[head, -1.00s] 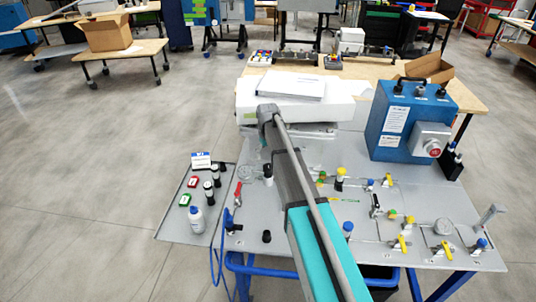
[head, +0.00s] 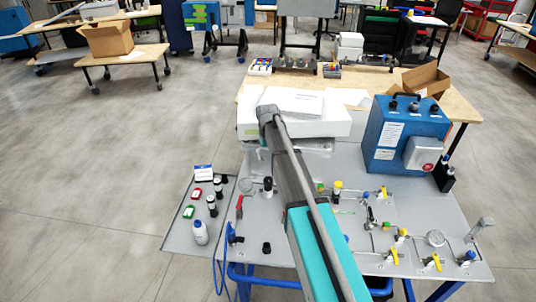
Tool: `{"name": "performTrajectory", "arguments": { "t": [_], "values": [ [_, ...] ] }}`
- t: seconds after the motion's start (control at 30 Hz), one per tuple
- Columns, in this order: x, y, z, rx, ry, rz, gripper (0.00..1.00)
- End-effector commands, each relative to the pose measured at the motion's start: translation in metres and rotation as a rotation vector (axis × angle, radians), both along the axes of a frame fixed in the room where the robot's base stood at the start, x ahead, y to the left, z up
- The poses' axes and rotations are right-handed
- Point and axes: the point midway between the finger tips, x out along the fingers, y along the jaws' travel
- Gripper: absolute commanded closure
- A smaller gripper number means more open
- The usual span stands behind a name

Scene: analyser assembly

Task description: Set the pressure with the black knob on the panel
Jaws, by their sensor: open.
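The grey panel (head: 345,260) lies flat on the bench in front of me. A black knob (head: 267,183) on a pale body stands on its left part, beside a round gauge (head: 245,185). A second, shorter black knob (head: 266,247) sits nearer the front edge. I cannot tell from this view which of the two is the pressure knob. My arm, teal and grey, reaches over the middle of the panel, just right of both knobs, and covers part of it. My gripper is not visible.
A red-handled valve (head: 239,207) stands left of the knobs. Yellow-handled valves (head: 393,256) and another gauge (head: 435,239) fill the right side. A blue box (head: 405,132) and a white box (head: 295,125) stand behind. A side shelf (head: 181,232) holds a bottle (head: 200,232).

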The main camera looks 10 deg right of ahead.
Motion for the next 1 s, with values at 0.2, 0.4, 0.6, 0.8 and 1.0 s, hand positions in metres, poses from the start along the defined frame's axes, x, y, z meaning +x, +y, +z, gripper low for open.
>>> {"name": "performTrajectory", "arguments": {
  "t": [0.2, 0.4, 0.6, 0.8, 1.0],
  "values": [
    [-0.038, 0.000, -0.004, 0.000, 0.001, -0.019, 0.07],
    [-0.066, 0.000, -0.004, 0.000, 0.001, -0.038, 0.07],
    [-0.094, 0.000, -0.005, 0.000, 0.001, -0.056, 0.07],
    [-0.122, 0.000, -0.006, 0.000, 0.001, -0.074, 0.07],
    [-0.150, 0.000, -0.007, 0.000, 0.001, -0.092, 0.07]
  ]
}}
